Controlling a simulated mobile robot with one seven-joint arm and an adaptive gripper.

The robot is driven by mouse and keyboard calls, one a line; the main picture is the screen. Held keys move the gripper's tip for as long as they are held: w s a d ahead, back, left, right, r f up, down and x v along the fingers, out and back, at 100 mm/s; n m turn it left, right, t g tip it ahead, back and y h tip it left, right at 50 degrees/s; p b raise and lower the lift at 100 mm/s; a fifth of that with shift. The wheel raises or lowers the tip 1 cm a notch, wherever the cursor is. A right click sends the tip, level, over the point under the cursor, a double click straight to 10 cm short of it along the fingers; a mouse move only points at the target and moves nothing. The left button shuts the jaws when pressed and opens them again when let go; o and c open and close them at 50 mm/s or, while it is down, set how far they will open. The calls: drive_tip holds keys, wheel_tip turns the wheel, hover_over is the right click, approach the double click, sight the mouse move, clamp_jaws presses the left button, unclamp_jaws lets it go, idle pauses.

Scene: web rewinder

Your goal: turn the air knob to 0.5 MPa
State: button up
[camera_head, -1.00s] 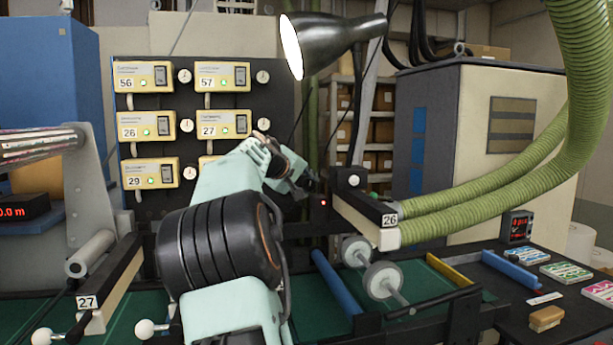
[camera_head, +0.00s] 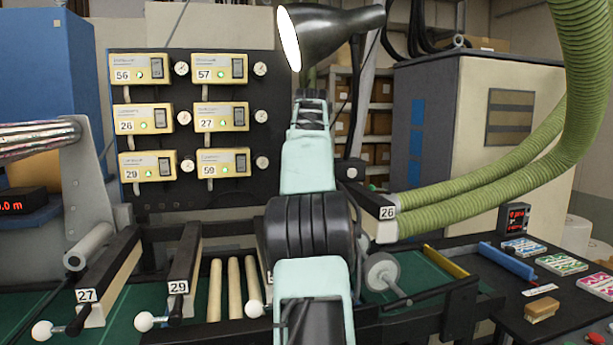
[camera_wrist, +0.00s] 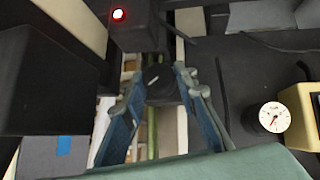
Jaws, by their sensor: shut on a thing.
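The air knob (camera_wrist: 158,77) is a round black knob with a short white mark, in the upper middle of the wrist view. My gripper (camera_wrist: 161,84) has its blue-grey fingers on either side of it, shut on the knob. A round white dial gauge (camera_wrist: 274,117) with a red mark sits to the right of the knob. Its numbers and reading are too small to make out. In the head view my arm stands upright in the middle, and the fingers and the knob cannot be made out there.
A dark box (camera_wrist: 38,75) is further left. In the head view, a black lamp (camera_head: 325,35) and green hoses (camera_head: 480,200) are close to my arm. A controller panel (camera_head: 205,200) stands left.

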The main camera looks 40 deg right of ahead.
idle(0.5)
drive_tip(key=o, duration=1.2)
drive_tip(key=shift+f, duration=0.1)
drive_tip(key=shift+c, duration=0.2)
